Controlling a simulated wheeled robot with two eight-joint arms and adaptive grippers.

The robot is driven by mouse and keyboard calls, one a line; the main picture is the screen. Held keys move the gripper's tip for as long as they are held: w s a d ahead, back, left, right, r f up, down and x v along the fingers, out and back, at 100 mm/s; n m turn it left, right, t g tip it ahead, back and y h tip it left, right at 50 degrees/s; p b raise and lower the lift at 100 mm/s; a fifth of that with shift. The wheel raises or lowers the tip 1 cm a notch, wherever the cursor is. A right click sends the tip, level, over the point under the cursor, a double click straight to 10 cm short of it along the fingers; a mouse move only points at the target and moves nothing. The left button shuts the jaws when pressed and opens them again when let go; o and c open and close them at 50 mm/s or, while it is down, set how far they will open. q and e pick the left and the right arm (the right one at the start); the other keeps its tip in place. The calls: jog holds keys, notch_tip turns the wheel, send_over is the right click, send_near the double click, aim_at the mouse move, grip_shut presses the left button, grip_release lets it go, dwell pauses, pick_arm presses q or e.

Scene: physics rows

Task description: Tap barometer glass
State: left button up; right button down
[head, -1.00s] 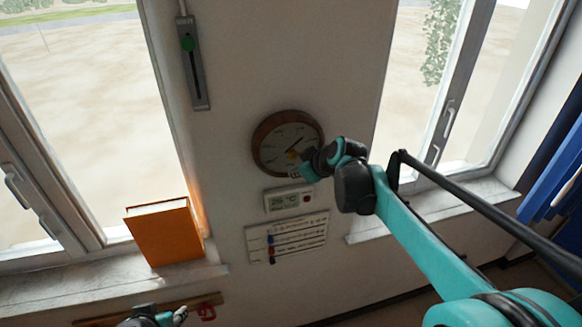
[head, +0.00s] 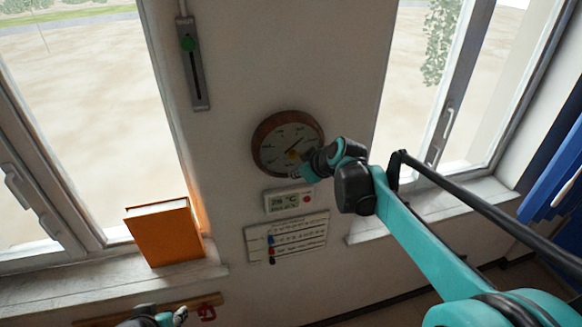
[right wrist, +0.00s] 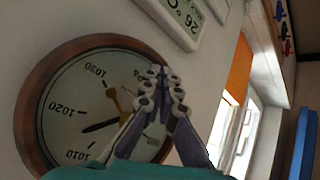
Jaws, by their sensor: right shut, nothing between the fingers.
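The barometer (head: 280,136) is a round dial in a brown wooden rim, mounted on the wall. In the right wrist view its white face (right wrist: 72,105) shows numbers, a dark needle and a golden one. My right gripper (head: 296,172) is shut and empty, at the lower right of the dial in the head view. In the right wrist view its closed fingertips (right wrist: 163,78) overlap the face and hide part of it. I cannot tell whether they touch the glass. My left gripper (head: 178,316) shows only partly at the bottom edge; its jaw state is unclear.
A digital thermometer (head: 278,202) and a white chart panel (head: 287,238) hang below the barometer. A slider (head: 195,75) is on the wall at upper left. An orange book (head: 165,235) stands on the left windowsill. A window with a handle (head: 450,118) is at right.

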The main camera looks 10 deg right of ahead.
jog(key=shift+w, duration=0.1)
jog(key=shift+w, duration=0.4)
jog(key=shift+w, duration=0.25)
dwell(0.8)
jog(key=shift+s, duration=0.8)
jog(key=s, duration=0.5)
jog(key=shift+d+p, duration=0.1)
jog(key=shift+p, duration=0.2)
